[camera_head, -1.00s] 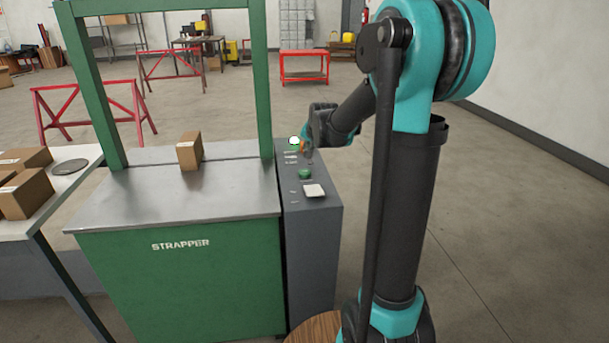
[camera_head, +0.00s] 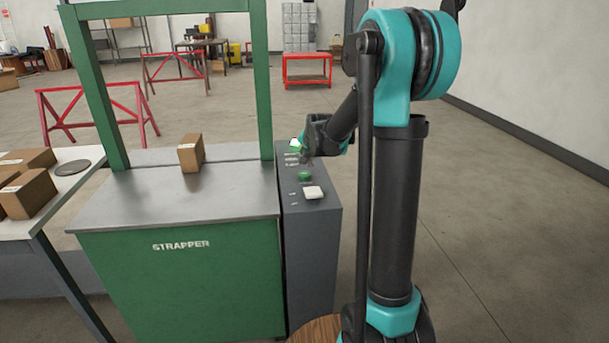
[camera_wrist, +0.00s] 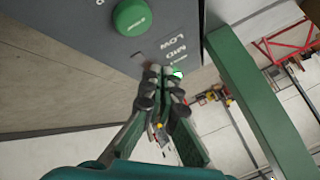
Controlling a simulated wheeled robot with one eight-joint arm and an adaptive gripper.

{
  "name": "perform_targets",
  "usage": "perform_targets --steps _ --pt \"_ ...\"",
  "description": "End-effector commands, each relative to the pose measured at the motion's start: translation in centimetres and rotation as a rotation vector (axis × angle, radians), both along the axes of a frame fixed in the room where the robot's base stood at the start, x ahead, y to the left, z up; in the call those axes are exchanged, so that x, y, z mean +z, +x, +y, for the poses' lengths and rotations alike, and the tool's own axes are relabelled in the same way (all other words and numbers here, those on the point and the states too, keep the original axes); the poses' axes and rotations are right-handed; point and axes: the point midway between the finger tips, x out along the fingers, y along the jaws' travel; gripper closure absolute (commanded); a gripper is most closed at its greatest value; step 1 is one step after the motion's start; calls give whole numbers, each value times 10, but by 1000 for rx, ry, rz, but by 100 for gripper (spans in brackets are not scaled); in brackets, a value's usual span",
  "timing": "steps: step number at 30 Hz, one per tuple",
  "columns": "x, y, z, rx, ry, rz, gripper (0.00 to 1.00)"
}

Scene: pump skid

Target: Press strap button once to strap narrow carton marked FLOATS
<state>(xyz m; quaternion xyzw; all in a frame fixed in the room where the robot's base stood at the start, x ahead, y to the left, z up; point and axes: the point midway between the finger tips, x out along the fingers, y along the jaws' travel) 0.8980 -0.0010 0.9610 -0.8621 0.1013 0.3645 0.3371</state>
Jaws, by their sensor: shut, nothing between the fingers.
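A narrow brown carton (camera_head: 190,152) stands upright on the steel top of the green strapper (camera_head: 180,190), left of the arch's right post. Its marking is not legible. On the grey control box (camera_head: 318,225) to the right is a round green button (camera_head: 305,175); it is large in the wrist view (camera_wrist: 131,16), its lettering unreadable. My gripper (camera_wrist: 163,74) is shut and empty. Its fingertips are at the panel's edge by the LOW and MID lettering, apart from the green button. A bright green-white spot (camera_head: 296,143) shows beside the gripper, partly hidden.
The green arch (camera_head: 266,80) rises over the strapper. Brown cartons (camera_head: 28,192) lie on a table at left. Open floor lies right of the panel.

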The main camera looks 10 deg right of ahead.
Motion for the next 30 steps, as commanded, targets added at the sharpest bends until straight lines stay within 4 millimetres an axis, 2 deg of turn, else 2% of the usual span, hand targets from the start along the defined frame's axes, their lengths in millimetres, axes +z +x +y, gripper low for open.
perform_targets --steps 6,12,18,30 --pt "-29 0 0 0 0 0 100" --pt "-46 0 0 0 0 0 100" --pt "-53 0 0 0 0 0 100" --pt "-53 0 0 0 0 0 100"
